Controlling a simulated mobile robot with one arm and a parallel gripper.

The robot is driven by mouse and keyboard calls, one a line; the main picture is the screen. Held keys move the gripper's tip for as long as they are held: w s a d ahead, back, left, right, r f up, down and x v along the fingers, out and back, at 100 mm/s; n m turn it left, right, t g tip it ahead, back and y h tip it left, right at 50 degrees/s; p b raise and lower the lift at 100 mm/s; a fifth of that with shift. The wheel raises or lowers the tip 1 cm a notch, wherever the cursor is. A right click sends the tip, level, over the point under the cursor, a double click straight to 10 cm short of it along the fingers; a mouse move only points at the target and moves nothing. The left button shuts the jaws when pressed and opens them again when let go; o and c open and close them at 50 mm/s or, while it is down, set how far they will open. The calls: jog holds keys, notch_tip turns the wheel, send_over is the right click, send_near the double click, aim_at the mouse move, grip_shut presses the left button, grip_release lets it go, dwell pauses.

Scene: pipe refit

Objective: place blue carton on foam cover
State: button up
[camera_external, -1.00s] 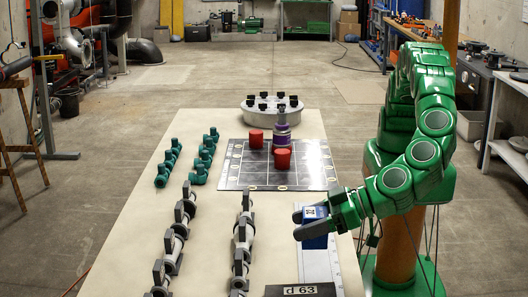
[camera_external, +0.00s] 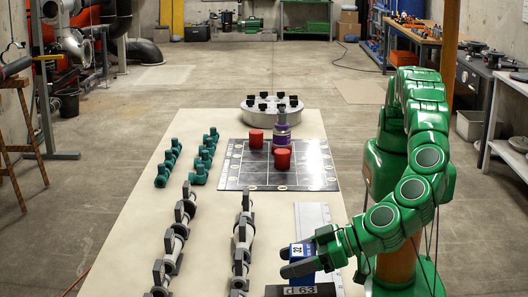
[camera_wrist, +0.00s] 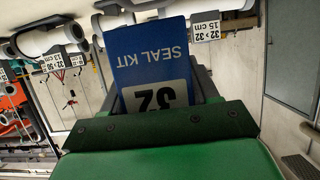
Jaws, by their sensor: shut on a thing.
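My gripper (camera_external: 284,262) is shut on the blue carton (camera_external: 302,250), above the near right part of the long pale table. The carton is blue with a white patch and is mostly between the grey fingers. In the wrist view the carton (camera_wrist: 148,55) fills the middle, reads "SEAL KIT" and "32" upside down, and sits between the jaws. I cannot make out with certainty which thing is the foam cover.
A black "d 63" sign (camera_external: 300,290) is at the near edge, beside a pale ruled strip (camera_external: 313,218). Grey pipe fittings (camera_external: 241,240) stand in rows to the left. Farther back are a dark gridded board (camera_external: 233,178) with red cans (camera_external: 282,159), a purple-white bottle (camera_external: 282,130) and a round grey stand (camera_external: 251,113).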

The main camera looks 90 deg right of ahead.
jog(key=shift+f, duration=1.35)
jog(key=o, duration=1.1)
jog(key=shift+f, duration=0.1)
jog(key=shift+c, duration=0.2)
jog(key=shift+s, duration=0.1)
jog(key=v, duration=1.2)
